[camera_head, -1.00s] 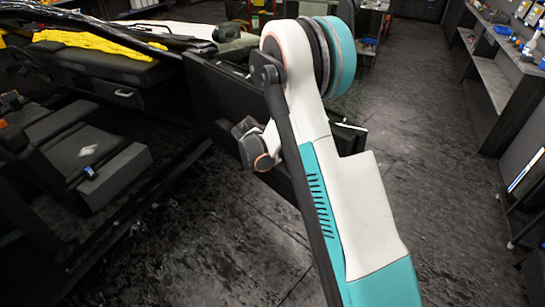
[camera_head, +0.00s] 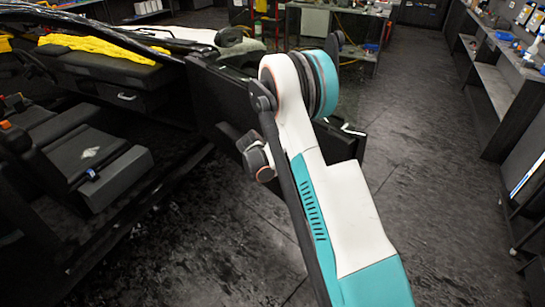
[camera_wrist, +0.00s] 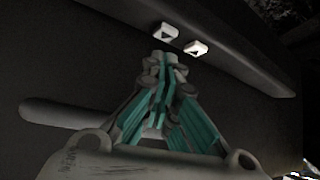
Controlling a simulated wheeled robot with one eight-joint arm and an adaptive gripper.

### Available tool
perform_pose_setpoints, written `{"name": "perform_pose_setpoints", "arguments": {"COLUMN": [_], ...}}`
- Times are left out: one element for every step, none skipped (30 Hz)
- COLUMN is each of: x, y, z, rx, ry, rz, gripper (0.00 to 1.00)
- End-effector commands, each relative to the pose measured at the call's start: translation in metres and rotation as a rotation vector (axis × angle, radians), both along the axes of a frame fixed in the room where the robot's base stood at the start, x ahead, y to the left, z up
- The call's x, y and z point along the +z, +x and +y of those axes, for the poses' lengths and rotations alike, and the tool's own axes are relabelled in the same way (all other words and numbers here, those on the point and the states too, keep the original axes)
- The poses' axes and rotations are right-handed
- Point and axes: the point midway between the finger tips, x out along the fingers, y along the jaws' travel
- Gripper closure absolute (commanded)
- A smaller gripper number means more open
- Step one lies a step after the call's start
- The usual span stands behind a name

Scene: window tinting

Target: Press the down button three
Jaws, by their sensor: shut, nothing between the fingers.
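Two small light buttons sit on a ledge of the dark panel in the wrist view, a greyer left button (camera_wrist: 165,32) and a brighter right button (camera_wrist: 196,48). Each bears a small dark triangle mark, and I cannot tell for sure which way each points. My gripper (camera_wrist: 164,58) is shut and empty. Its fingertips are just below the two buttons in the picture, closer to the left one, and I cannot tell whether they touch either. In the head view my gripper is hidden, and the buttons do not show.
The dark panel (camera_wrist: 75,75) has a long raised handle-like shape (camera_wrist: 60,112) at left. In the head view an open car with a black seat (camera_head: 85,165) and a yellow cloth (camera_head: 100,43) is at left. Shelves (camera_head: 490,80) line the right wall. The floor between is clear.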

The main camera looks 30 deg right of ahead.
Motion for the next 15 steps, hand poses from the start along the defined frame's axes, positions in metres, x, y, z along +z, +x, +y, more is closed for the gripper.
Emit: {"name": "perform_pose_setpoints", "arguments": {"x": [-0.01,-0.014,-0.019,-0.022,-0.025,-0.029,-0.031,-0.034,-0.037,-0.038,-0.039,-0.041,-0.041,-0.042,-0.042], "y": [0.004,0.007,0.009,0.012,0.014,0.016,0.018,0.019,0.021,0.022,0.023,0.024,0.025,0.025,0.026], "z": [-0.006,-0.009,-0.013,-0.016,-0.018,-0.021,-0.023,-0.025,-0.027,-0.029,-0.03,-0.031,-0.032,-0.033,-0.033], "rx": [-0.001,-0.001,-0.002,-0.002,-0.002,-0.001,-0.001,0.0,0.0,0.0,0.0,0.0,0.0,0.0,0.0], "ry": [0.0,0.001,0.001,0.001,0.001,0.0,0.0,0.0,0.0,0.0,0.0,0.0,0.0,0.0,0.0], "rz": [0.0,0.001,0.0,0.0,0.0,-0.001,-0.001,0.0,0.0,0.0,0.0,0.0,0.0,0.0,0.0], "gripper": [1.0,1.0,1.0,1.0,1.0,1.0,1.0,1.0,1.0,1.0,1.0,1.0,1.0,1.0,1.0]}}
